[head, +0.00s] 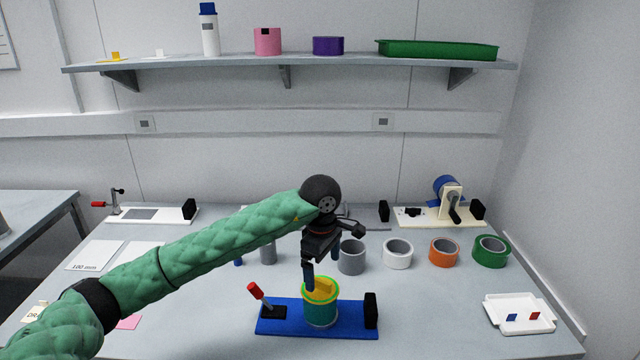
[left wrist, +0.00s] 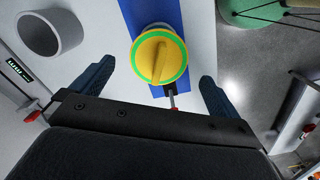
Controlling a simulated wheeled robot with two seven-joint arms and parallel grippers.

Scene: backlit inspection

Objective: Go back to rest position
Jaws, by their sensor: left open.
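My left gripper (head: 322,265) is above the middle of the table, over a blue fixture (head: 345,318). The fixture has a red-handled lever (head: 262,298) and a black block at its right end. A green cylinder (head: 320,308) with a yellow knobbed piece (head: 321,291) on top stands on the fixture. In the left wrist view my left gripper (left wrist: 155,90) is open, with its blue fingers spread wide. The yellow piece (left wrist: 158,60), ringed in green, lies just beyond the fingers; whether they touch it is unclear. My right gripper is not in view.
Grey (head: 351,257), white (head: 397,254), orange (head: 444,252) and green (head: 491,251) rings stand behind and right of the fixture. A white tray (head: 519,325) with small coloured pieces is at front right. Other fixtures line the back. A shelf (head: 200,63) hangs above. Table space right of the fixture is clear.

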